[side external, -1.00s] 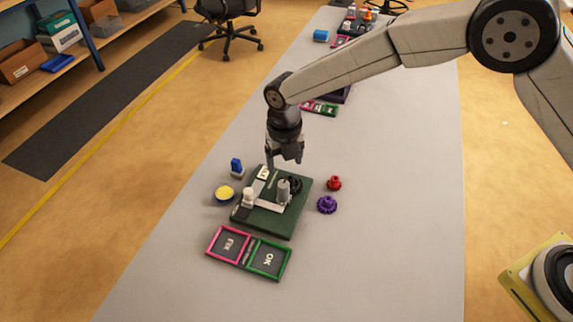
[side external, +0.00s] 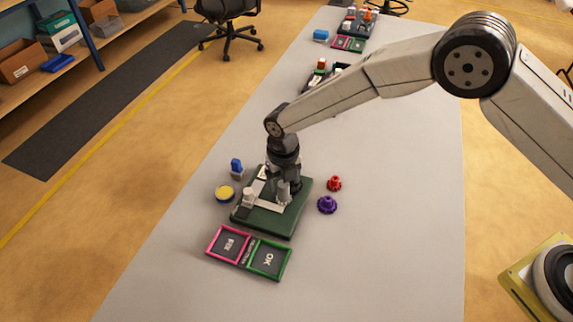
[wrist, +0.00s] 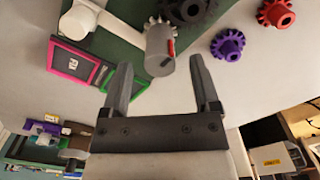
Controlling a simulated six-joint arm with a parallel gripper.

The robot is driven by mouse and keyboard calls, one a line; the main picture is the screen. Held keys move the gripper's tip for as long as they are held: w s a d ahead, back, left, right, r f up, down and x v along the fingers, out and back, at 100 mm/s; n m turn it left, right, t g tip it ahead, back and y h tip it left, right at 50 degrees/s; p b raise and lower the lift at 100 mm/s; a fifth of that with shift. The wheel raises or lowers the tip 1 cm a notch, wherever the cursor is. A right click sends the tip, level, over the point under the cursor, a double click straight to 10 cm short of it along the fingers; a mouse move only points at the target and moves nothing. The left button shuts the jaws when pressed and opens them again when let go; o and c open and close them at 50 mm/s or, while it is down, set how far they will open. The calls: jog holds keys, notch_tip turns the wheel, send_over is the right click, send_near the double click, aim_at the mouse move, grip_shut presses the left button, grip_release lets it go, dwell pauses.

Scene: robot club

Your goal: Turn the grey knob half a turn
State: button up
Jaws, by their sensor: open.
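The grey knob (side external: 284,191) is a short upright cylinder on the green board (side external: 268,223). In the wrist view the knob (wrist: 158,45) shows a red mark on its side and a toothed grey rim. My gripper (wrist: 161,63) is open, with one finger to the left and one to the right of the knob's near end. I see gaps at both sides, so the fingers look apart from it. In the side view my gripper (side external: 284,180) is low over the board at the knob and partly hides it.
A white cylinder (side external: 248,196) stands on the board. A purple gear (side external: 327,204) and a red gear (side external: 334,183) lie right of it. A yellow-topped round tin (side external: 225,193) and a blue-topped piece (side external: 236,167) stand left. Pink and green FIX/OK trays (side external: 249,268) lie in front.

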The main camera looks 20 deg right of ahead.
jog(key=shift+f, duration=0.65)
grip_shut()
jog(key=shift+m, duration=0.3)
